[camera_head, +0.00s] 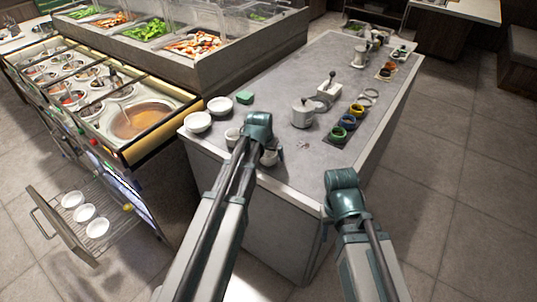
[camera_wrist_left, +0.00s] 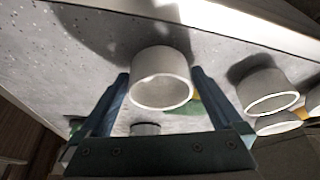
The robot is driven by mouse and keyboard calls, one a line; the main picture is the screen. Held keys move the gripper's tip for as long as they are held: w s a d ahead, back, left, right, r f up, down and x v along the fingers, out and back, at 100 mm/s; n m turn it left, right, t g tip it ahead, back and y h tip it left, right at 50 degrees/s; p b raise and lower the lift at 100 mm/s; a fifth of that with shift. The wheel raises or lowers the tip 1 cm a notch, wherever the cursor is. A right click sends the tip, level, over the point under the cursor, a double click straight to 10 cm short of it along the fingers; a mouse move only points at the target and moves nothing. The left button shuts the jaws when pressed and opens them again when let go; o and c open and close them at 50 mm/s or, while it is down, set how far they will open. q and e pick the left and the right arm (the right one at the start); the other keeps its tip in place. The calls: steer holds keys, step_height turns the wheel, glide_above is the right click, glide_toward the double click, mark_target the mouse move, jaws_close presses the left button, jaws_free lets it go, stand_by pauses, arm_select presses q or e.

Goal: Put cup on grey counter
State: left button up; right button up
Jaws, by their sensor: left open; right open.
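A white cup (camera_wrist_left: 160,82) stands between the two fingers of my open left gripper (camera_wrist_left: 160,76) in the left wrist view, with nothing clamped visibly. In the head view my left gripper (camera_head: 258,128) is over the near end of the grey counter (camera_head: 285,158). I cannot tell for sure which of these is between the fingers. My right gripper (camera_head: 341,184) is by the counter's near right corner, its fingers hidden behind the wrist.
Two white bowls (camera_head: 198,122) (camera_head: 220,105) and a green block (camera_head: 244,97) stand at the counter's left. A metal pot (camera_head: 302,113) and coloured rings (camera_head: 338,134) are further back. An open drawer (camera_head: 75,208) with white bowls juts out at left.

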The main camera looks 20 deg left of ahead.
arm_select(q)
steer(key=p+v, duration=1.1)
steer(key=v, duration=0.1)
steer(key=s+d+m+g, duration=0.1)
steer(key=s+d+g, duration=0.1)
steer(key=s+d, duration=0.5)
steer(key=s+d+f+m+g+y, duration=0.1)
steer(key=s+d+m+g, duration=0.1)
steer(key=s+d, duration=0.5)
steer(key=s, duration=0.5)
steer(key=shift+s+f+g+y, duration=0.15)
steer(key=shift+s+g+y, duration=0.15)
steer(key=shift+s+g, duration=0.1)
